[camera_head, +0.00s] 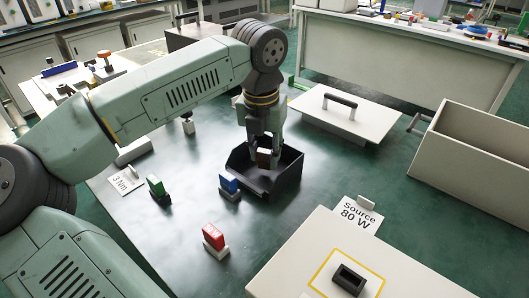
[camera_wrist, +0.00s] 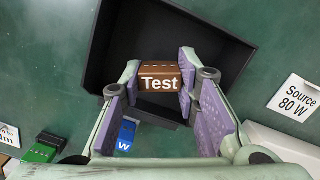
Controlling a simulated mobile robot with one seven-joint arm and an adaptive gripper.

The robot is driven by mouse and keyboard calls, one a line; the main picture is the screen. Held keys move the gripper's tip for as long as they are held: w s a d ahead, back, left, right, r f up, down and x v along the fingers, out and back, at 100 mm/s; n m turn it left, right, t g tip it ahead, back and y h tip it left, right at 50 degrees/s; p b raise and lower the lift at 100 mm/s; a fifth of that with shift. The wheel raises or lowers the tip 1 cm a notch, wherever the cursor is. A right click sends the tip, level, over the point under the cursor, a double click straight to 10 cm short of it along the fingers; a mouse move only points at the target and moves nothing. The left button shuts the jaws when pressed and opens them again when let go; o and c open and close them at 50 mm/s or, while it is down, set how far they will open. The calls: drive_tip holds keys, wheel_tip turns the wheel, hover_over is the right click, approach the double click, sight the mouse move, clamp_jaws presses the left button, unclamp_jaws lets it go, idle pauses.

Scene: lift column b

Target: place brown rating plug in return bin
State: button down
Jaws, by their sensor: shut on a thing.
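The brown rating plug (camera_wrist: 160,77), marked "Test", is between the fingers of my gripper (camera_wrist: 160,88) in the wrist view. My gripper is shut on it. In the head view, my gripper (camera_head: 266,158) points down over the black open bin (camera_head: 287,184), and the brown plug (camera_head: 263,153) shows between the fingers. The bin (camera_wrist: 215,45) also surrounds the plug in the wrist view. I cannot tell whether the plug touches the bin floor.
A blue plug (camera_head: 229,183), a green plug (camera_head: 157,186) and a red plug (camera_head: 214,237) stand on the dark table near the bin. A white box with a "Source 80 W" card (camera_head: 358,214) is at front right.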

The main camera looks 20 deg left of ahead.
drive_tip(key=shift+f, duration=0.5)
drive_tip(key=shift+f, duration=0.2)
drive_tip(key=c, duration=1.2)
unclamp_jaws()
drive_tip(key=shift+r, duration=0.1)
drive_tip(key=r+p, duration=0.2)
drive_tip(key=r, duration=0.2)
drive_tip(key=s+r+p, duration=0.1)
drive_tip(key=r+p, duration=0.1)
drive_tip(key=r, duration=0.2)
drive_tip(key=r+p, duration=0.3)
drive_tip(key=r, duration=0.1)
drive_tip(key=shift+s, duration=0.25)
